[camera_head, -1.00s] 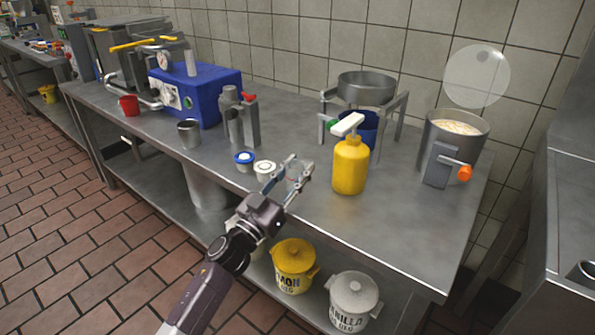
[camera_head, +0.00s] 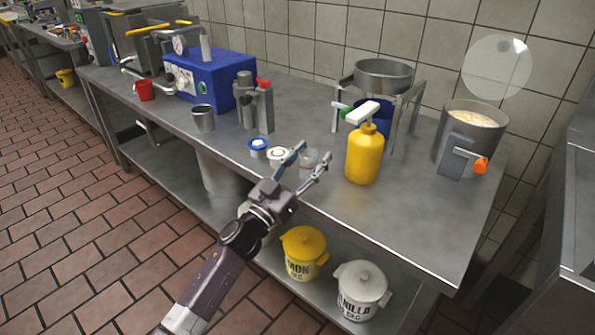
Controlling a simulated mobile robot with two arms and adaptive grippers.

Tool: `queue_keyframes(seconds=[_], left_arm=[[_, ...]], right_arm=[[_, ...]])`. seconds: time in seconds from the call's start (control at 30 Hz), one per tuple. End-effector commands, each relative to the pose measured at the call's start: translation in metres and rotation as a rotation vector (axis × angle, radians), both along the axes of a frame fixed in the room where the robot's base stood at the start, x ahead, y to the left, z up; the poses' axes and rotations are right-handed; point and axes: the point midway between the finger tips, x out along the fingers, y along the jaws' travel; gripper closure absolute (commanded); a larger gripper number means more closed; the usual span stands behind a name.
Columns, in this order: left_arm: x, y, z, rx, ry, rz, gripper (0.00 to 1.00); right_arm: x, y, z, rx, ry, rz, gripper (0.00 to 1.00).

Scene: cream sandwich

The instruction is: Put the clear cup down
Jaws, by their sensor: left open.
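The clear cup (camera_head: 309,158), small and see-through, stands on the steel table (camera_head: 310,100) near its front edge, left of the yellow pump bottle (camera_head: 365,154). It looks upright, though its outline is faint. My left gripper (camera_head: 315,152) reaches in from the front with its fingers spread open. The cup shows just past and between the fingertips. I cannot tell whether a finger still touches it. My right gripper is not in view.
Two small lidded tubs, one blue-rimmed (camera_head: 257,147) and one white (camera_head: 278,154), sit close left of the gripper. A metal cup (camera_head: 203,118) stands farther left. A large pot (camera_head: 471,135) is at the right. Bare table lies right of the bottle.

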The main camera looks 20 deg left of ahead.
Motion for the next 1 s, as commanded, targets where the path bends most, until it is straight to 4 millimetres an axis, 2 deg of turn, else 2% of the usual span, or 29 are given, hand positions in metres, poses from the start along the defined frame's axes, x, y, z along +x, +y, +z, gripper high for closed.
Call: queue_keyframes(seconds=[0.1,0.4,0.6,0.77,1.0], left_arm=[[-0.016,0.005,-0.006,0.000,0.003,0.000,0.53],[-0.072,0.024,-0.026,0.000,0.002,0.000,0.53],[-0.098,0.033,-0.035,0.000,0.001,0.000,0.53],[-0.107,0.036,-0.037,-0.001,-0.002,0.000,0.53],[-0.108,0.037,-0.037,0.001,-0.002,-0.001,0.53]], right_arm=[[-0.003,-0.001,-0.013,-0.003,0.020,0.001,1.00],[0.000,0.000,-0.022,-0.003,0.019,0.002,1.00],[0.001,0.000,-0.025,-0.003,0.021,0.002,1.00],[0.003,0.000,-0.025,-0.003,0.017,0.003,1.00],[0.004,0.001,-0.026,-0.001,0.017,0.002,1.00]])
